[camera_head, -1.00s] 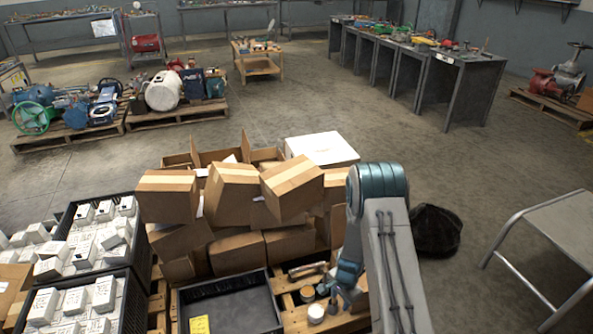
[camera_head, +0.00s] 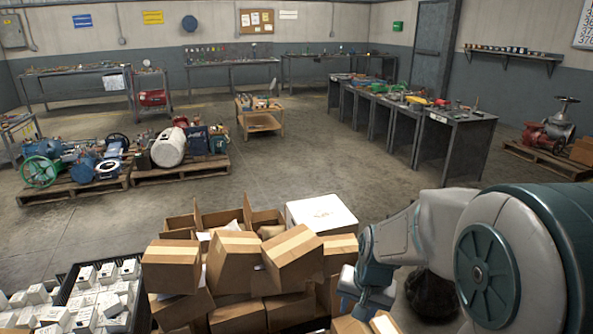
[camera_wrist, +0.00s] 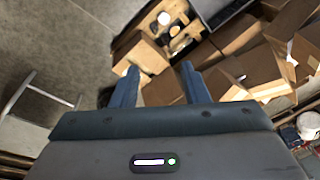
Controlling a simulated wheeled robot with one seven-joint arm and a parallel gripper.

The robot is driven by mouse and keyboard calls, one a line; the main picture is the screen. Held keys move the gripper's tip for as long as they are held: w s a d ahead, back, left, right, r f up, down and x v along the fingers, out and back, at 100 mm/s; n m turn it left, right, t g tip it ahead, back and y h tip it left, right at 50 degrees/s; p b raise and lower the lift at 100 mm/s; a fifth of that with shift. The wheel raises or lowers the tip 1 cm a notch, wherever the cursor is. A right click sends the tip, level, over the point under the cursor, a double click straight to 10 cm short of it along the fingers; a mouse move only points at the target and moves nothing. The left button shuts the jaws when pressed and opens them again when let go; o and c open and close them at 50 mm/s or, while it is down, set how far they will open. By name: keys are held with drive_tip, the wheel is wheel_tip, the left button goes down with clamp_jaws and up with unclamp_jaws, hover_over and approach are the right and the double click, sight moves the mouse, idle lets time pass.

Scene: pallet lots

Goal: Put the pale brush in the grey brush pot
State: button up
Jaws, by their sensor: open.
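My gripper (camera_wrist: 159,70) is open in the wrist view, with two blue fingers apart and nothing between them. In the head view my gripper (camera_head: 348,287) hangs low at the right side of the cartons, its fingertips hard to make out. Beyond the fingers in the wrist view, a small white-topped round thing (camera_wrist: 163,18) and a small dark-rimmed round thing (camera_wrist: 174,31) stand on the pallet wood. I cannot tell which of these, if any, is the grey brush pot. The pale brush cannot be made out in either current view.
Brown cartons (camera_head: 235,258) are piled in front of me, with a white box (camera_head: 322,215) behind. A black crate of small white boxes (camera_head: 105,290) stands at left. Pallets with machinery (camera_head: 180,172) and workbenches (camera_head: 455,125) stand farther back. Open floor (camera_head: 300,160) lies between.

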drive_tip(key=s+d+r+n+h+p, duration=0.1)
drive_tip(key=s+r+n+p, duration=0.2)
drive_tip(key=s+r, duration=1.1)
drive_tip(key=shift+d+r+n+t+p, duration=0.15)
drive_tip(key=shift+d+n+t+p, duration=0.2)
drive_tip(key=shift+p, duration=0.65)
